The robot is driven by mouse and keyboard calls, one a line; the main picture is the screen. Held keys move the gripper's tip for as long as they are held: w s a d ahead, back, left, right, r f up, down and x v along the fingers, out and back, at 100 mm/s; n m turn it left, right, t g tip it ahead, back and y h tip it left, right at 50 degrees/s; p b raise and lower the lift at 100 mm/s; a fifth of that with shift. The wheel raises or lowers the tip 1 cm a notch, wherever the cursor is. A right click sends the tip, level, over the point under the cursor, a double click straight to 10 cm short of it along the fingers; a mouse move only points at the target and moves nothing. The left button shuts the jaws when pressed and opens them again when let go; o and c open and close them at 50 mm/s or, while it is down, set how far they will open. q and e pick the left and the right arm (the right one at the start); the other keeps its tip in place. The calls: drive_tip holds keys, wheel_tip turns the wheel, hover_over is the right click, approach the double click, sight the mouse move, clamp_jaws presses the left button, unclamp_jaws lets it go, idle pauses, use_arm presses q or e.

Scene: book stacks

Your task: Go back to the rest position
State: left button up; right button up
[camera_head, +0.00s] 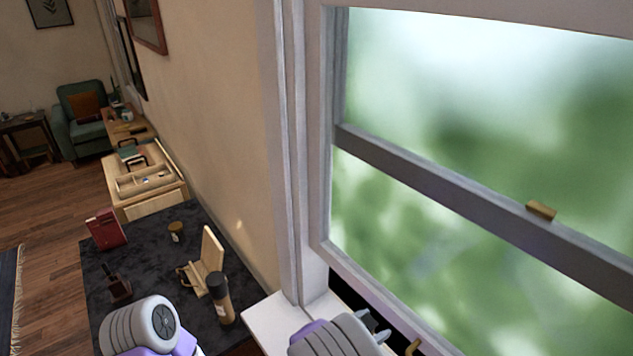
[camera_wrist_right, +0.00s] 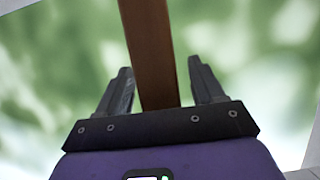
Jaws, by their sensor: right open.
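My right gripper (camera_head: 374,328) is at the bottom of the window (camera_head: 440,200) in the head view, near a brass handle (camera_head: 412,346) at the lower edge. In the right wrist view its two fingers (camera_wrist_right: 160,72) are apart. A brown bar (camera_wrist_right: 147,45) shows between them, with gaps on both sides; I cannot tell how far beyond the fingers it lies. A grey and purple part of my left arm (camera_head: 140,325) is at the bottom left of the head view. My left gripper does not show.
A dark table (camera_head: 150,255) on the left holds a wooden bookend (camera_head: 212,260), a dark bottle (camera_head: 220,300) and a red book (camera_head: 105,230). A wooden tray (camera_head: 145,180) stands behind. The window frame (camera_head: 325,130) and wall stand close by my right arm.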

drive_tip(key=shift+a+r+p, duration=0.1)
drive_tip(key=shift+r+p, duration=0.35)
drive_tip(key=shift+r, duration=0.4)
drive_tip(key=shift+f, duration=0.15)
